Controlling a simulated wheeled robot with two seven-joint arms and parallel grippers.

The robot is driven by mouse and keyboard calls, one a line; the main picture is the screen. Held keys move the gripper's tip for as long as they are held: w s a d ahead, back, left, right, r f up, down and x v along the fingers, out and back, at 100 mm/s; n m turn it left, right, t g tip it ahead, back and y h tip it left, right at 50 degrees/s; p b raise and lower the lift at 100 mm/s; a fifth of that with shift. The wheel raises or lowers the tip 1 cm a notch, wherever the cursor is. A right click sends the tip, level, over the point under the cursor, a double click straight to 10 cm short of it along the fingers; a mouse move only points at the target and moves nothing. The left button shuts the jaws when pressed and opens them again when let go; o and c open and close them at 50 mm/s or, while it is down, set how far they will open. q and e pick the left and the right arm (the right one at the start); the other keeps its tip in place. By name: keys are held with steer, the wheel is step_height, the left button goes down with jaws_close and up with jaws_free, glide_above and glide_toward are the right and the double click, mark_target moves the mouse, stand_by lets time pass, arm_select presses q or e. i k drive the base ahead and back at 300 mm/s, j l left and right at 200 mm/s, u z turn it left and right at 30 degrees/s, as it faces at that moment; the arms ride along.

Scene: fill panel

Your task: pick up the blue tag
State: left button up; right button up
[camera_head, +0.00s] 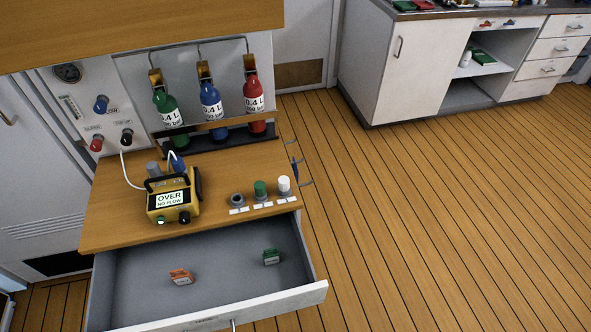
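A thin blue piece, which looks like the blue tag seen nearly edge-on (295,169), hangs at a hook on the right side of the wooden bench. An orange tag (180,277) and a green tag (271,257) lie apart in the open grey drawer (225,290). No blue tag shows in the visible part of the drawer. Neither of my grippers is in view.
A yellow meter (172,201) reading "OVER NO FLOW" stands on the wooden bench top (110,219). Green (167,108), blue (211,104) and red (254,95) bottles stand behind it. The drawer juts forward. The floor to the right (430,210) is clear.

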mark_target(294, 169)
steer(key=i+l+u, duration=0.1)
steer(key=u, duration=0.35)
steer(key=l+u, duration=0.1)
steer(key=u, duration=0.35)
steer(key=i+l+u, duration=0.25)
steer(key=l+u, duration=0.2)
steer(key=l, duration=0.9)
steer(key=l+u, duration=0.4)
steer(key=l, duration=1)
